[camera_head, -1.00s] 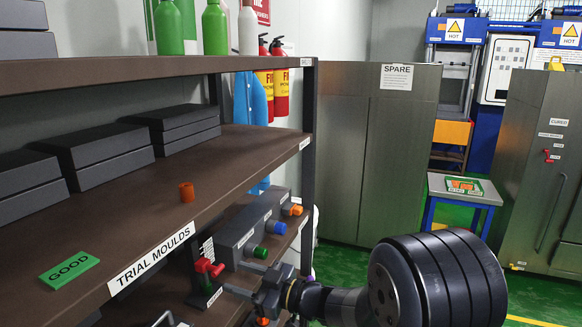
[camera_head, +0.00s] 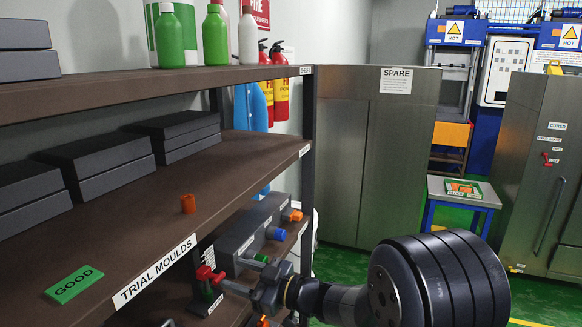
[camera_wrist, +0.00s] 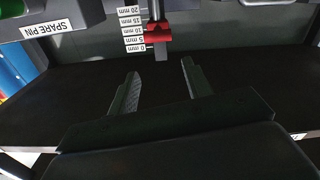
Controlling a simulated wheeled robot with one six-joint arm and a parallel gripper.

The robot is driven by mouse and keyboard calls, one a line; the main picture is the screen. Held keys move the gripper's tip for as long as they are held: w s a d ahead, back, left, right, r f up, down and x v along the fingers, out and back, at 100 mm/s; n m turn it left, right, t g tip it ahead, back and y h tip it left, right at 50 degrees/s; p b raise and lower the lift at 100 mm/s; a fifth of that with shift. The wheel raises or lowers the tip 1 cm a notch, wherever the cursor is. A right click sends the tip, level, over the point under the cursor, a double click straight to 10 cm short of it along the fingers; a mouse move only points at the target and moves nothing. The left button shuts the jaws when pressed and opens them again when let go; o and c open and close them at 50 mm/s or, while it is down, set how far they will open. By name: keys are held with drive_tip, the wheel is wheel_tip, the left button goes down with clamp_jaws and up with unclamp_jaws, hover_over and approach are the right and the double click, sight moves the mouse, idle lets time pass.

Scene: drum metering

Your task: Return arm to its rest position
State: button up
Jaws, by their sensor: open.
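My gripper (camera_head: 231,276) is at the lower shelf, in front of a depth gauge with a red slider (camera_head: 207,275). In the wrist view its two fingers (camera_wrist: 160,70) are apart with nothing between them. The red slider (camera_wrist: 158,34) sits on a grey post just beyond the fingertips, beside a white millimetre scale (camera_wrist: 132,28). The slider appears clear of both fingers. The rest of my arm reaches in from the lower right of the head view.
The middle shelf (camera_head: 150,225), labelled TRIAL MOULDS, is above and left of my gripper. It bears a green GOOD tag (camera_head: 74,284), an orange ring (camera_head: 188,204) and dark mould boxes (camera_head: 110,157). A grey block with coloured knobs (camera_head: 240,236) stands behind the gauge. Green floor lies right.

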drive_tip(key=v, duration=0.4)
drive_tip(key=m+t+h, duration=0.1)
drive_tip(key=m+h, duration=0.4)
drive_tip(key=h, duration=0.1)
approach(211, 296)
drive_tip(key=x, duration=0.8)
drive_tip(key=shift+b, duration=0.35)
